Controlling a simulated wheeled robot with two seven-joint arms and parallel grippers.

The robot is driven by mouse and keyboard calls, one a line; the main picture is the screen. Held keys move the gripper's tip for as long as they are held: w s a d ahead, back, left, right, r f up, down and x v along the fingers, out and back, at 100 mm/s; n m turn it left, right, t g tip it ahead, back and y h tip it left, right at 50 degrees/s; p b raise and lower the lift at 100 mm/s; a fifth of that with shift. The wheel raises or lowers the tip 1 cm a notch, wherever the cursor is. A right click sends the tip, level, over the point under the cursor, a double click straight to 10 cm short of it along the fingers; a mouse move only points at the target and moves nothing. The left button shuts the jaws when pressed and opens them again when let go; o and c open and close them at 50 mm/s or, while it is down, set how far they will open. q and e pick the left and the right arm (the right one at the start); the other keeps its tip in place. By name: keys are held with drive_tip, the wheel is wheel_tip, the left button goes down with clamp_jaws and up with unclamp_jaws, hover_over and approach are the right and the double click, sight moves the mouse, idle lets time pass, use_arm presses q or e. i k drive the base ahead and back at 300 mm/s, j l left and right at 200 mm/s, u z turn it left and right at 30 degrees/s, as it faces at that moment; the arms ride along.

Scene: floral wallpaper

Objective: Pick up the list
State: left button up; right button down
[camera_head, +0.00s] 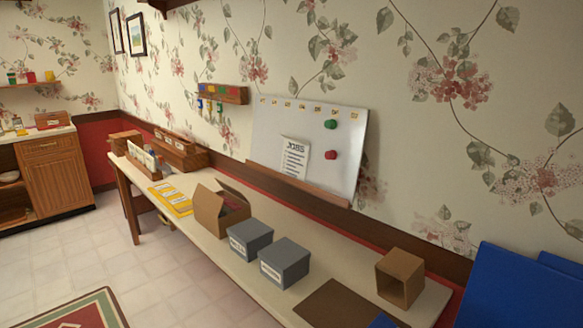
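A white sheet headed "JOBS" (295,157), a list with several printed lines, rests upright against the lower left of a whiteboard (262,128). The whiteboard leans on the wall at the back of a long table and has a brown ledge (298,184) along its bottom. A green round magnet (330,124) and a red one (332,154) sit on the board, to the right of the list. Neither of my grippers shows in the head view.
The long table (253,290) holds an open cardboard box (220,208), two grey boxes (250,238) (284,263), a brown open box (400,276), a brown mat (340,305), yellow cards (172,198) and wooden organizers (178,152). Blue panels (515,290) are at the right. Tiled floor (100,255) is open at left.

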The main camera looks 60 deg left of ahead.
sight(296, 151)
drive_tip(key=u, duration=1.9)
